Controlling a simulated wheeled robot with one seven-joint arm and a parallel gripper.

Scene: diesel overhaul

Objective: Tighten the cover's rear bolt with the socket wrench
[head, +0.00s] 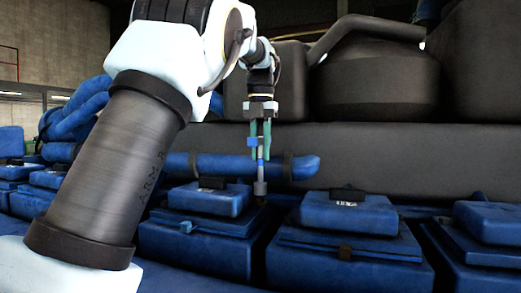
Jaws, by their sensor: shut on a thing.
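My gripper (260,155) points straight down in the middle of the head view, its green fingers shut on the socket wrench. The wrench is upright, with a blue part between the fingers and a grey socket (260,188) at its lower end. The socket is low, near the gap between two blue covers, a left one (205,200) and a right one (348,214). I cannot tell which cover is meant. The rear bolt is not distinguishable, and I cannot tell whether the socket touches anything.
A blue pipe (300,167) runs just behind the wrench. Large dark grey engine housings (375,80) stand behind it. More blue covers (490,221) continue the row on both sides. My arm hides much of the left.

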